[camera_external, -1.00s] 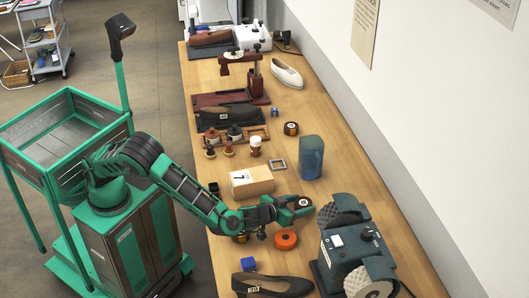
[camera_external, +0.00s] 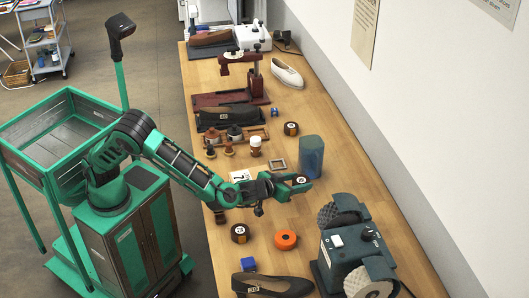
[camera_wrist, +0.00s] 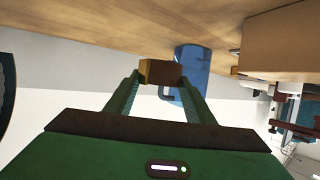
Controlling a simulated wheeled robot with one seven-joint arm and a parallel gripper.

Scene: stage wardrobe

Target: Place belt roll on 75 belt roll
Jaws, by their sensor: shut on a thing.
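The held roll shows between the fingertips in the wrist view (camera_wrist: 160,72). Another dark belt roll (camera_external: 291,128) lies farther back, above and left of the cup. The numbers on the labels are too small to read, so I cannot tell which is the 75 roll.

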